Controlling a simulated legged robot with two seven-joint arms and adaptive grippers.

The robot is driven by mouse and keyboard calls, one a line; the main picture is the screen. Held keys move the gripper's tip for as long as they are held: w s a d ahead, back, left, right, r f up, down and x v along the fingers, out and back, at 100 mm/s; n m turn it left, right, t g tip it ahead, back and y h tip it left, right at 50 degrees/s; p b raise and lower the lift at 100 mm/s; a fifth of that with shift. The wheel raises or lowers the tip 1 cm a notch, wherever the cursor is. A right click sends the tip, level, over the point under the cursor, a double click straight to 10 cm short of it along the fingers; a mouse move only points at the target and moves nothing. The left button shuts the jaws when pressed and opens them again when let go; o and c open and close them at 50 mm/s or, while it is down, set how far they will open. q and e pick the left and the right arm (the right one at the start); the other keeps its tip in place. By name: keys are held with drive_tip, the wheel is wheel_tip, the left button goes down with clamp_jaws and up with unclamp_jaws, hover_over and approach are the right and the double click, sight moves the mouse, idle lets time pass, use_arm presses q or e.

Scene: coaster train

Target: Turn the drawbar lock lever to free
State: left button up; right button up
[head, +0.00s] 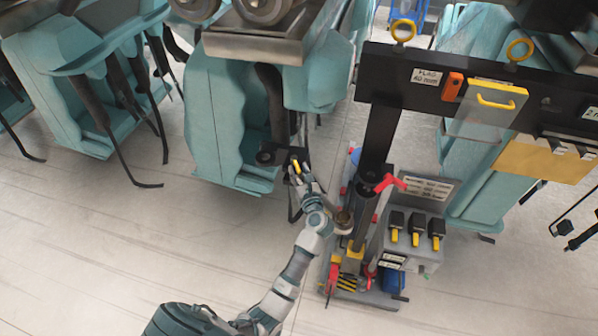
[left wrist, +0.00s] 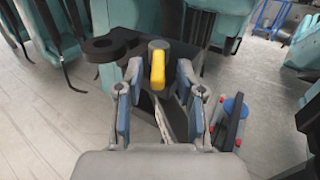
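The lock lever (left wrist: 157,70) is a short yellow bar on a dark grey round hub at the end of a black drawbar (left wrist: 108,46). In the head view the yellow lever (head: 297,167) shows small at the drawbar's end, below a teal coaster car. My left gripper (head: 303,176) reaches up to it from below. In the left wrist view my left gripper (left wrist: 157,88) is open, with one finger on each side of the yellow lever. I cannot tell whether the fingers touch it. My right gripper does not show.
A stand (head: 362,285) with red, yellow and black parts is close to the right of my left arm. A black panel (head: 440,80) with an orange tag and a yellow handle is above it. Teal cars (head: 225,120) hang behind. The pale floor at left is clear.

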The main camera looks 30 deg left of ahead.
use_arm(q)
drive_tip(key=shift+s+d, duration=0.1)
drive_tip(key=shift+d, duration=0.05)
drive_tip(key=v, duration=1.1)
drive_tip(key=shift+s+d, duration=0.2)
drive_tip(key=shift+d, duration=0.1)
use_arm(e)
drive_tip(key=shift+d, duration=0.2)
